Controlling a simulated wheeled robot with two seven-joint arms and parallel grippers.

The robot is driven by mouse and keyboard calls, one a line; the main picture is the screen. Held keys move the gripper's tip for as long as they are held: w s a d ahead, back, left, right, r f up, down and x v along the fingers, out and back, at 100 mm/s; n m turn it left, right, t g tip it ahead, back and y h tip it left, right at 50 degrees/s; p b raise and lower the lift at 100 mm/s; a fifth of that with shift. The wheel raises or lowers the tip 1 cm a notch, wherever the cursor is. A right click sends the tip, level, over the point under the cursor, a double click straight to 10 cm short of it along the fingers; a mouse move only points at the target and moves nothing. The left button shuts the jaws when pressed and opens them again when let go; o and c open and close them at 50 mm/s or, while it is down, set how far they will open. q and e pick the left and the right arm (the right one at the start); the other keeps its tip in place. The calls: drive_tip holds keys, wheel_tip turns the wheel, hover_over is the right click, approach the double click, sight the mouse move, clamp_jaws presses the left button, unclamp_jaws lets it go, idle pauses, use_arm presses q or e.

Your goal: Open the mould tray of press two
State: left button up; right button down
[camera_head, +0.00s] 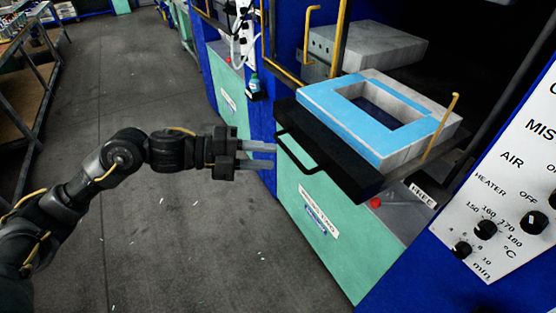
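The mould tray (352,180) is a black slab with a black bar handle (298,153) on its front left side. It sits above the green front panel (325,235) of the press. A square frame mould (362,122), blue on top with grey sides, rests on the tray. My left gripper (274,157) reaches in from the left, its two fingers apart with a gap between them. The fingertips are right beside the handle; I cannot tell whether they touch it. No bar shows clearly between them. My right gripper is out of view.
A white control panel (510,190) with black knobs stands at the right. Yellow bent rods (440,127) rise near the mould. A red knob (375,202) sits below the tray. A neighbouring press (228,85) stands behind, a metal table (30,85) at far left. The dark floor (150,75) between is clear.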

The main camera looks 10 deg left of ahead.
use_arm(q)
drive_tip(key=b+v, duration=0.2)
drive_tip(key=v, duration=0.5)
drive_tip(key=shift+f, duration=0.15)
